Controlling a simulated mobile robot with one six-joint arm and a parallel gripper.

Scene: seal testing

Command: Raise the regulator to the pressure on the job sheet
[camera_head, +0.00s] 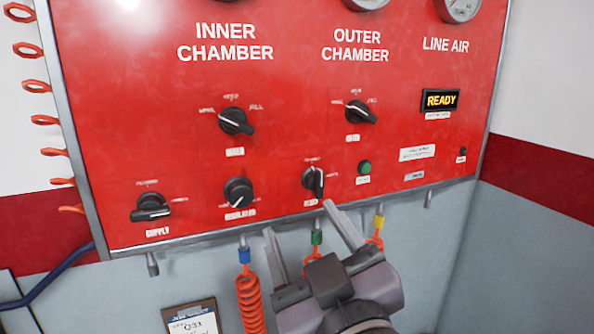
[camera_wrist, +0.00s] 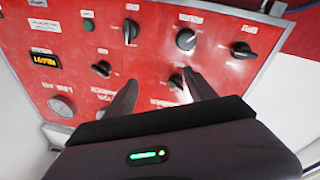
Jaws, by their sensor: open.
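The black round regulator knob (camera_head: 239,191) is on the lower row of the red panel, with a white mark pointing to its lower left. It also shows in the wrist view (camera_wrist: 186,39), where the panel appears upside down. My gripper (camera_head: 299,220) is open and empty, below and to the right of the regulator and apart from it. In the wrist view my fingers (camera_wrist: 161,80) point toward the panel with nothing between them. A clipboard sheet (camera_head: 192,322) shows at the bottom edge, mostly cut off; its pressure figure cannot be read reliably. The gauges are cropped in the head view.
The supply knob (camera_head: 151,208) and another selector (camera_head: 313,181) flank the regulator. The inner (camera_head: 236,121) and outer chamber selectors (camera_head: 360,112) sit above. A lit READY display (camera_head: 440,100) and green button (camera_head: 364,167) are on the right. Orange coiled hoses (camera_head: 250,297) hang below the panel.

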